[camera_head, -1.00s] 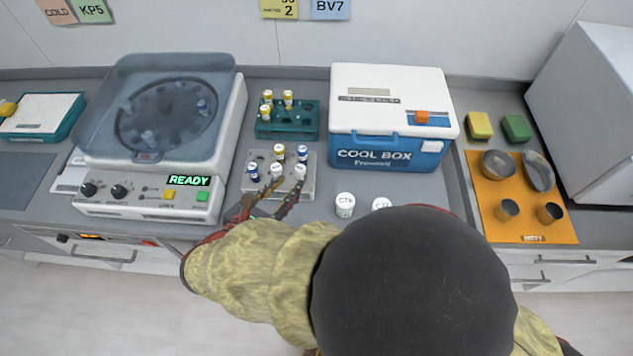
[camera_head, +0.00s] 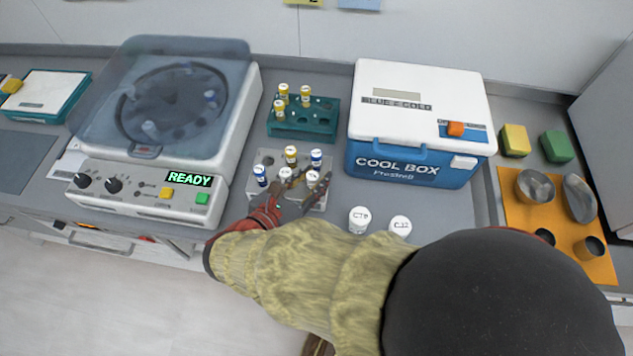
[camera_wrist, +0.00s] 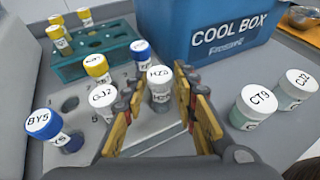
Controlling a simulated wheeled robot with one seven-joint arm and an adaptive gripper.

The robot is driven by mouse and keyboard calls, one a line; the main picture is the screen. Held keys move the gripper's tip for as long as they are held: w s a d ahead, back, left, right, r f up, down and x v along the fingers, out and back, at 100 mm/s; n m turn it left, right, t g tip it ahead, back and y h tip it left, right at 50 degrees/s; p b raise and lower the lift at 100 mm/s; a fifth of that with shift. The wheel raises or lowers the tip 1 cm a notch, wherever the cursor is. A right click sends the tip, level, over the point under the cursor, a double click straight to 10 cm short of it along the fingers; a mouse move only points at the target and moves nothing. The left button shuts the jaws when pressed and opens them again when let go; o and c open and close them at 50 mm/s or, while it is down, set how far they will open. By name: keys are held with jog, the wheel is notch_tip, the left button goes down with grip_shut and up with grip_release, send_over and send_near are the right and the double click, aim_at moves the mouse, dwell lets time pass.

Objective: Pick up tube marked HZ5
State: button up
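The tube marked HZ5 (camera_wrist: 159,78) has a white cap and stands upright in the grey rack (camera_wrist: 72,104). It also shows at the front right of the rack in the head view (camera_head: 312,178). My gripper (camera_wrist: 158,92) is open, with one finger on each side of this tube; gaps show between fingers and tube. In the head view my gripper (camera_head: 305,188) reaches over the rack's front edge. The white-capped GJ2 tube (camera_wrist: 103,97) stands just left of the left finger. The blue-capped BY5 tube (camera_wrist: 45,124) stands farther left.
A blue-capped tube (camera_wrist: 141,50) and a yellow-capped tube (camera_wrist: 97,66) stand behind. A teal rack (camera_head: 303,128) holds yellow-capped tubes. White-lidded jars CT9 (camera_wrist: 254,106) and CJ2 (camera_wrist: 292,90) stand right. The cool box (camera_head: 420,125) is behind; a centrifuge (camera_head: 165,130) is left.

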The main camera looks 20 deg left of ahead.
jog(key=shift+s, duration=0.1)
jog(key=shift+c, duration=0.4)
jog(key=c, duration=0.6)
